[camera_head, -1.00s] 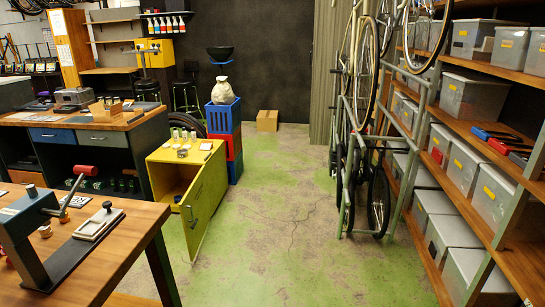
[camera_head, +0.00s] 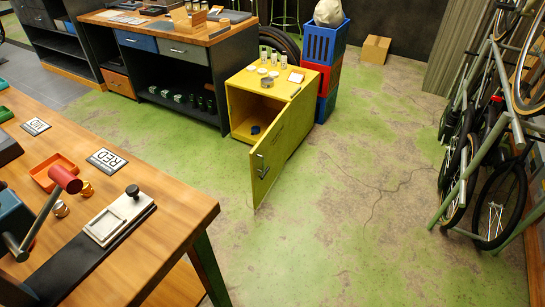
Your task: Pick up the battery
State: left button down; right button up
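I cannot make out anything that is surely a battery. A yellow cabinet (camera_head: 297,118) stands on the floor with its door (camera_head: 270,160) open. A small dark object (camera_head: 256,130) lies inside it, too small to identify. Several small pale cylinders (camera_head: 273,57) stand on the cabinet's top, beside a round tin (camera_head: 267,83) and a white card (camera_head: 296,77). Neither of my grippers is in view.
A wooden workbench (camera_head: 160,240) with a clamp fixture (camera_head: 118,215) and a red tray (camera_head: 52,170) fills the lower left. Bicycles (camera_head: 490,150) stand at the right. Blue and red crates (camera_head: 325,45) are behind the cabinet. The green floor (camera_head: 350,230) between is clear.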

aim_at(202, 101)
jog(key=i+l, duration=0.3)
jog(key=l, duration=0.2)
jog(key=i+l, duration=0.3)
jog(key=l, duration=0.2)
jog(key=i+l, duration=0.15)
jog(key=i, duration=0.95)
jog(key=i+j, duration=0.25)
jog(key=j, duration=0.15)
jog(key=i+j, duration=0.3)
jog(key=j, duration=0.15)
jog(key=i+j, duration=0.25)
jog(key=j, duration=0.15)
jog(key=i+j, duration=0.1)
jog(key=j, duration=0.3)
jog(key=i+j+z, duration=0.1)
jog(key=j, duration=0.25)
jog(key=i+j, duration=0.15)
jog(key=j, duration=0.25)
jog(key=i+j, duration=0.1)
jog(key=j, duration=0.3)
jog(key=i+j+z, duration=0.1)
jog(key=j, duration=0.25)
